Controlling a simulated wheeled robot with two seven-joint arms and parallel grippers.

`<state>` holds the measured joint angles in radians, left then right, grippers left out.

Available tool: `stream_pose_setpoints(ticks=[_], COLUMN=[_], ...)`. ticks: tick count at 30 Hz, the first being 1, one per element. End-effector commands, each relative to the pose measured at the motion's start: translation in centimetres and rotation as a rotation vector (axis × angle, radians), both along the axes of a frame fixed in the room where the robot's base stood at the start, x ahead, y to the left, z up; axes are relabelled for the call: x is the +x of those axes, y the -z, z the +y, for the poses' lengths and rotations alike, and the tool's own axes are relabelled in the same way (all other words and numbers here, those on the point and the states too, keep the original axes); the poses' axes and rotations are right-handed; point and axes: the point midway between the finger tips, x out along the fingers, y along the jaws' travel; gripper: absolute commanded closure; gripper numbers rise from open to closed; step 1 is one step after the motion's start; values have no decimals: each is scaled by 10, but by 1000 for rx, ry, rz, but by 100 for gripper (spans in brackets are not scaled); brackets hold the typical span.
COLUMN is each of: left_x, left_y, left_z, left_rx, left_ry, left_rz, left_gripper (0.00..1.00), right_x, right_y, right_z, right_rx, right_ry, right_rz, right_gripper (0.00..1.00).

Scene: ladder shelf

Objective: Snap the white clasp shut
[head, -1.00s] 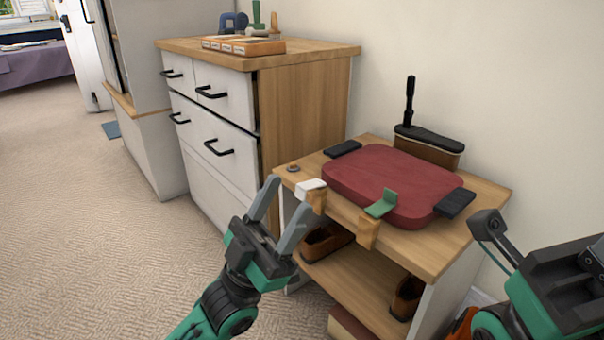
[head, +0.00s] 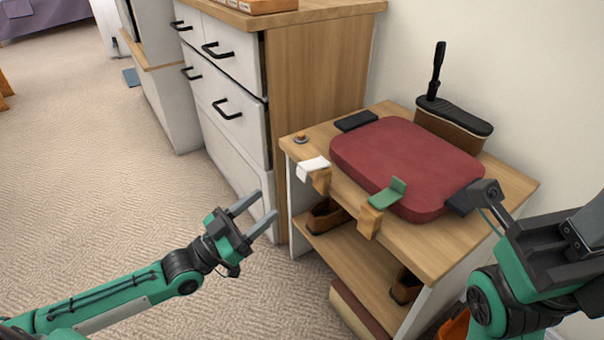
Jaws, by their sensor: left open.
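The white clasp (head: 313,166) sits on a small wooden block at the front left edge of the bench top, left of the red cushion (head: 405,165). Its white flap lies roughly flat; I cannot tell whether it is latched. A green clasp (head: 388,192) sits on another block to the right, its flap end turned up beside the cushion. My left gripper (head: 255,216) is open and empty, left of the bench and below the white clasp, apart from both. My right arm shows at the right, but its fingertips do not show.
A brush (head: 437,75) and a dark-topped box (head: 453,117) are behind the cushion. Black pads (head: 356,121) lie beside it. A white drawer cabinet (head: 232,100) stands at the back left. Brown shoes (head: 326,216) are on the lower shelf. Carpet at left is clear.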

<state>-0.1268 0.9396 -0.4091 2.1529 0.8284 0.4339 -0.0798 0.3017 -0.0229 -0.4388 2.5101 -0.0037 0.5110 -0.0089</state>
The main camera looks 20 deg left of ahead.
Motion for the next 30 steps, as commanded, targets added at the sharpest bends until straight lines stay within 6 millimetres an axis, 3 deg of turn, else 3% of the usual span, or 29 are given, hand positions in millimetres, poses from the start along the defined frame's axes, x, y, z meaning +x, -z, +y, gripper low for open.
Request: stream_pose_setpoints(ticks=[18,30], left_x=[68,83], left_y=[-36,-44], left_z=[-54,-65], left_rx=[-3,-2], left_ry=[1,0], left_rz=[-4,-1], left_gripper=[47,47], right_x=[-3,-5], right_y=[-4,-9], right_z=[-5,-6], right_rx=[27,39], right_ry=[-6,-9], right_rz=[-29,-41], right_gripper=[75,75])
